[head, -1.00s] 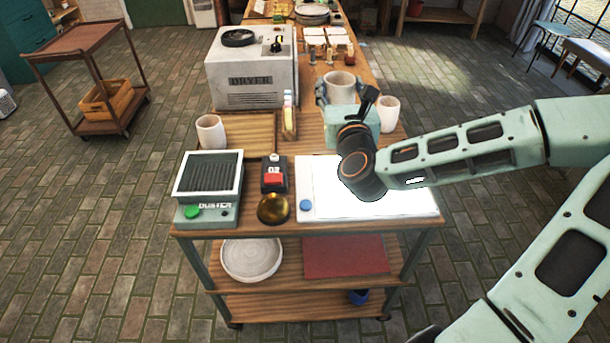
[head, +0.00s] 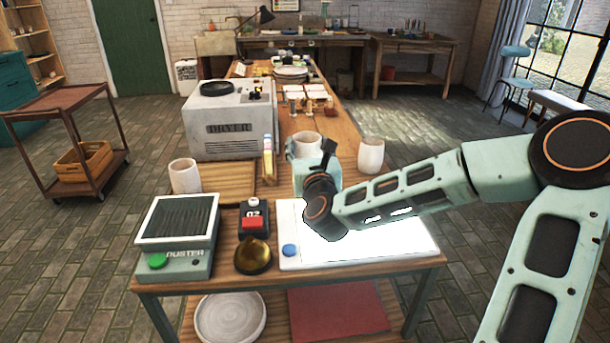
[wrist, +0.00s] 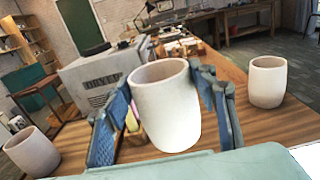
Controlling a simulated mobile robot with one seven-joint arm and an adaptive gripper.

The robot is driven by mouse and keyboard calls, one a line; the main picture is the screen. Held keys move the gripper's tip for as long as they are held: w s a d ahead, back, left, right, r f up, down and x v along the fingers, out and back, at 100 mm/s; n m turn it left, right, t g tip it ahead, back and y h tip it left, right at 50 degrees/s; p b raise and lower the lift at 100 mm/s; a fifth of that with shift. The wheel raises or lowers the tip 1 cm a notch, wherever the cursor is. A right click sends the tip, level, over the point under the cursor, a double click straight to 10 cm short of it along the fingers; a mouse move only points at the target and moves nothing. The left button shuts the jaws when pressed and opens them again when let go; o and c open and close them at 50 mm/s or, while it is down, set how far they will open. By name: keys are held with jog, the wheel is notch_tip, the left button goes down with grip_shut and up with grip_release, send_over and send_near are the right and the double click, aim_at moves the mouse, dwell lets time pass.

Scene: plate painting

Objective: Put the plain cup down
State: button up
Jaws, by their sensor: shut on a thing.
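A plain off-white cup (head: 307,140) is held upright or nearly so between the blue-grey fingers of my gripper (head: 305,153), over the wooden table. In the wrist view the cup (wrist: 168,108) sits between the two fingers (wrist: 170,100), one on each side, and looks slightly tilted in the picture. My gripper is shut on it. In the head view my gripper hides the cup's lower part, and I cannot tell whether its base touches the wood.
Similar cups stand at the left (head: 185,176) and right (head: 371,155). The dryer (head: 228,125) is behind left, with upright coloured sticks (head: 268,160) near it. A wooden board (head: 225,182), duster (head: 178,235), red-button box (head: 254,218) and white lit panel (head: 400,243) lie nearer. Bare wood shows between the cups.

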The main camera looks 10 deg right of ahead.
jog(key=w+f, duration=0.2)
jog(key=w+f+b, duration=0.1)
jog(key=w+f, duration=0.1)
jog(key=f, duration=0.1)
jog(key=shift+d, duration=0.1)
jog(key=shift+w+f+b, duration=0.2)
jog(key=shift+f+b, duration=0.1)
jog(key=shift+f, duration=0.65)
jog(key=shift+w+f+b, duration=0.2)
jog(key=shift+f+b, duration=0.1)
jog(key=shift+f, duration=0.65)
jog(key=shift+f, duration=0.2)
jog(key=o, duration=1.4)
